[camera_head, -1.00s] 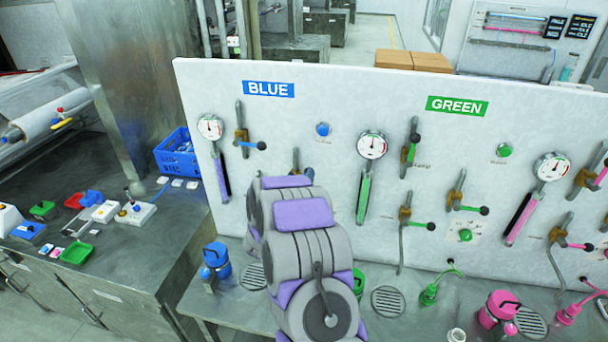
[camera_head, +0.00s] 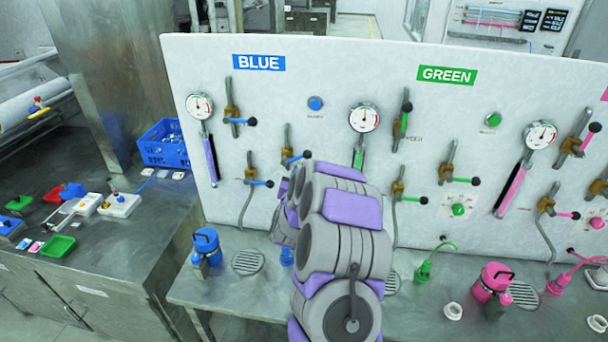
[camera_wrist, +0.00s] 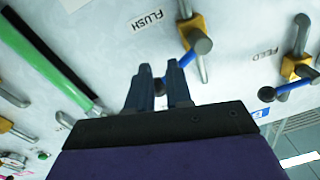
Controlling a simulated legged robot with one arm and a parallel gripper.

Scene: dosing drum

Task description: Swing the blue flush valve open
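The blue flush valve (camera_head: 288,138) is on the white panel under the BLUE label, right of the other blue valves. In the wrist view its brass body (camera_wrist: 192,28) is beside the upside-down FLUSH label. Its blue lever (camera_wrist: 188,58) runs down-left towards my gripper (camera_wrist: 159,68). The fingers are apart, and the lever's dark knob shows in the gap between them. I cannot tell if either finger touches it. In the head view my arm hides the gripper, and the flush lever (camera_head: 296,158) shows just left of the arm.
The blue feed valve (camera_wrist: 296,68) is to the right in the wrist view. Another blue valve (camera_head: 251,174) is below left of the flush valve. A green tube (camera_wrist: 48,55) and gauge (camera_head: 364,118) are close by. A blue bottle (camera_head: 206,247) stands on the bench.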

